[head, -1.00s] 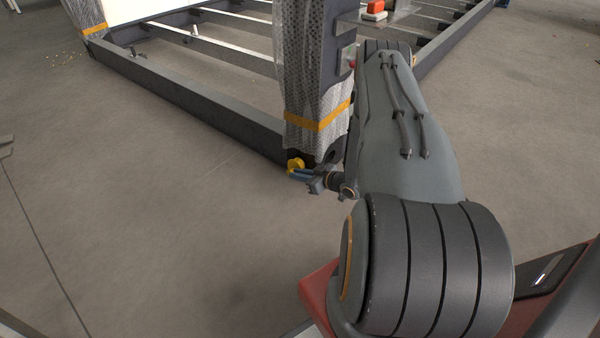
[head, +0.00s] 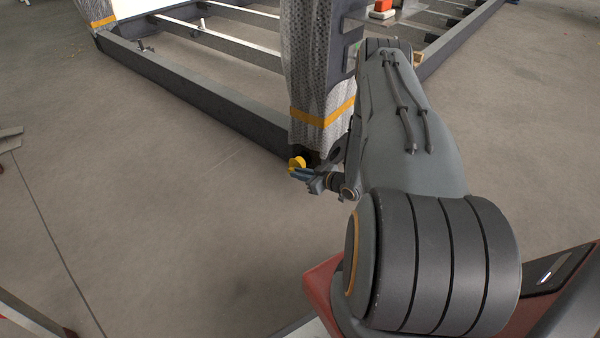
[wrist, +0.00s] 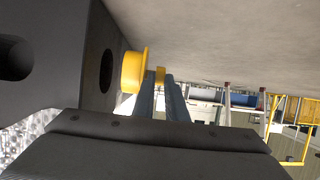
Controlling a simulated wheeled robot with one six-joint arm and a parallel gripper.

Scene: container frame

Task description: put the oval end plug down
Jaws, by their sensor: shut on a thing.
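My gripper (head: 302,174) is at the foot of the wrapped corner post, shut on the yellow oval end plug (head: 297,162). In the wrist view its blue-grey fingers (wrist: 163,98) reach up to the plug (wrist: 132,72), on a small yellow part behind its rim. The plug's body points left, toward a dark oval hole (wrist: 107,70) in the dark frame corner. The plug appears close beside the hole and outside it; I cannot tell whether it touches the frame. In the head view, the hole is not clear.
The corner post (head: 318,80) has netting and an orange strap. The long dark floor beam (head: 190,95) runs back left from it. A red and white object (head: 382,11) sits farther back. The concrete floor (head: 150,220) in front is clear.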

